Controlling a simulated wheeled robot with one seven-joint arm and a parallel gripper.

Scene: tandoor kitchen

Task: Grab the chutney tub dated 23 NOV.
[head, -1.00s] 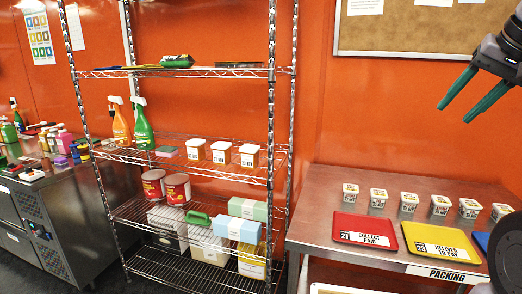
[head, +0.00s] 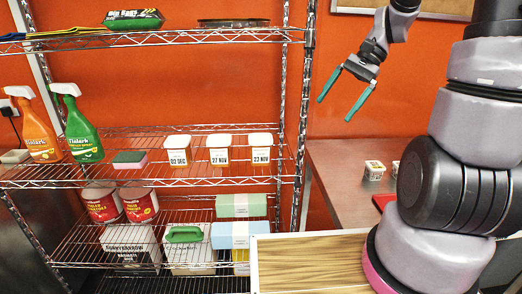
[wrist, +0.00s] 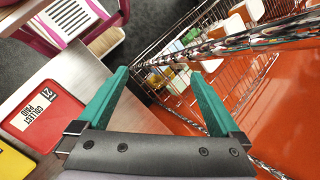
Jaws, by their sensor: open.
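Three white chutney tubs with date labels stand in a row on the rack's middle shelf in the head view. The right one (head: 261,148) appears to read 23 NOV. The middle tub (head: 219,150) reads 27 NOV and the left tub (head: 178,150) reads 02 DEC. My gripper (head: 335,108), with green fingers, is open and empty. It hangs to the right of the rack's post, higher than the tubs and apart from them.
The wire rack's right post (head: 303,110) stands between my gripper and the tubs. The upper shelf (head: 150,38) runs above them. A sponge (head: 130,159) and spray bottles (head: 84,128) share their shelf. The steel table (head: 345,165) holds small tubs (head: 374,171) and a red tray (wrist: 43,117).

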